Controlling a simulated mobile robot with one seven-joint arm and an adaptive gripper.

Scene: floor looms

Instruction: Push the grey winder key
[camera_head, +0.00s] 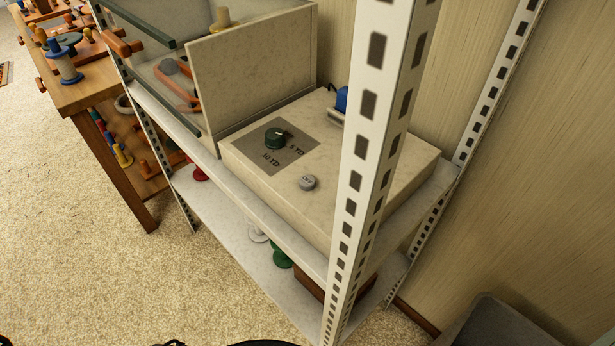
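A small round grey key (308,183) with dark lettering that seems to read "OFF" sits on top of a cream box-shaped winder (345,205). A dark green knob (275,137) stands behind and left of it, on a grey panel marked "5 YD" and "10 YD". The winder rests on the upper shelf of a white metal rack. My gripper cannot be made out; only black shapes show at the bottom edge, apart from the key. Nothing touches the key.
A slotted white rack post (368,150) rises in front of the winder, right of the key. A blue object (342,99) is partly behind it. An upright panel (252,75) stands left. A wooden table (88,90) with spools is far left. Carpet (90,240) lies clear at lower left.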

